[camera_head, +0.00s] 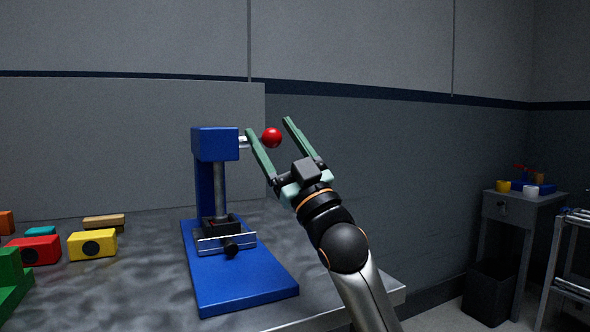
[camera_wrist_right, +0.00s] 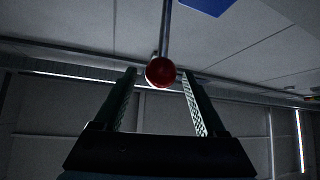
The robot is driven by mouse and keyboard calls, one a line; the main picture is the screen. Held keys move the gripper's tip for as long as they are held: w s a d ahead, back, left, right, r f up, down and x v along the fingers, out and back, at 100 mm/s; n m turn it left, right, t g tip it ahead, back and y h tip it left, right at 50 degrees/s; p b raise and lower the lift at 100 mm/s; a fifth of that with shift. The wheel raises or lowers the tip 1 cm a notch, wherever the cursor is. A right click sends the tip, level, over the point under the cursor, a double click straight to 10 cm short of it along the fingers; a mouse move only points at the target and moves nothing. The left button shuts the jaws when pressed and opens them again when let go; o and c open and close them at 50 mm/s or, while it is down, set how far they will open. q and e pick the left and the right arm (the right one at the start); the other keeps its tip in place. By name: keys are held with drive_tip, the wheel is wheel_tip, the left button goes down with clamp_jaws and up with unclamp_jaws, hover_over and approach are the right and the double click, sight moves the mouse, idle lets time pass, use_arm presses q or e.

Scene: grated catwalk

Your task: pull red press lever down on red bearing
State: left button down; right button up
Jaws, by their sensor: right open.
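A blue press (camera_head: 216,143) stands on the table, with a grey ram over a dark fixture on its blue base. Its lever is a short metal rod ending in a red ball knob (camera_head: 272,138), level with the press head; the knob also shows in the right wrist view (camera_wrist_right: 160,72). My right gripper (camera_head: 268,126) is open, with its green fingers on either side of the knob, not closed on it. A red block with a dark round hole (camera_head: 33,250), possibly the red bearing, lies at the left, away from the press. My left gripper is not in view.
A yellow block with a dark hole (camera_head: 92,244), a wooden piece (camera_head: 104,222), a teal piece (camera_head: 41,231) and green blocks (camera_head: 11,280) lie on the table (camera_head: 130,290) at left. A side stand (camera_head: 525,205) with cups is at far right. A wall is behind.

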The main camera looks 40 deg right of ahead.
drive_tip(key=v, duration=0.9)
drive_tip(key=shift+s+f, duration=0.2)
drive_tip(key=shift+s, duration=0.05)
